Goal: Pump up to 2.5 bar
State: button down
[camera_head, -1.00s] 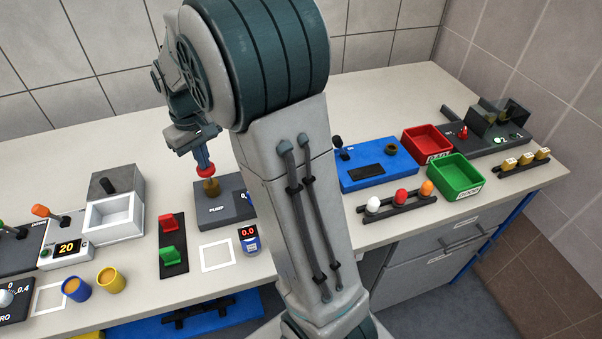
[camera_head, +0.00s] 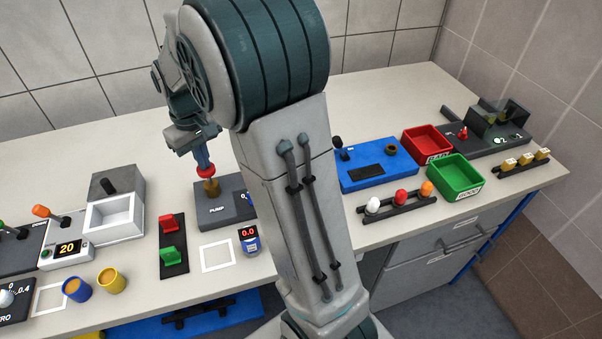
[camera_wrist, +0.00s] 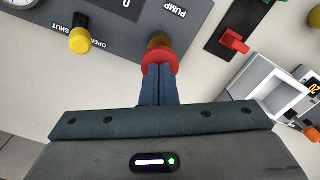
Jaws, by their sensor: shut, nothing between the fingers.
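The pump (camera_head: 231,209) is a dark grey block marked PUMP on the bench. Its red knob (camera_wrist: 160,59) stands on a brass collar (camera_head: 211,187). My gripper (camera_wrist: 158,68) is shut, with nothing between its fingers, and its tips are right at the knob from above. I cannot tell whether they press on it. The wrist view also shows a yellow valve handle (camera_wrist: 80,40) by the words OPEN and SHUT, a display reading 0, and part of a round gauge (camera_wrist: 18,3). In the head view my arm hides the right part of the pump.
Left of the pump are a panel with red and green switches (camera_head: 172,245) and a white tray (camera_head: 113,219). A blue box (camera_head: 375,165) and red and green bins (camera_head: 455,177) stand to the right.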

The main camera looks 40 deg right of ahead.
jog(key=shift+r+p, duration=2.3)
jog(key=shift+r, duration=0.7)
jog(key=shift+s+r, duration=0.25)
jog(key=s+r+m+t, duration=0.2)
jog(key=s+r+t, duration=0.1)
jog(key=s, duration=1.7)
jog(key=shift+s+r+t, duration=0.2)
jog(key=shift+s+t, duration=0.1)
jog(key=shift+s, duration=0.05)
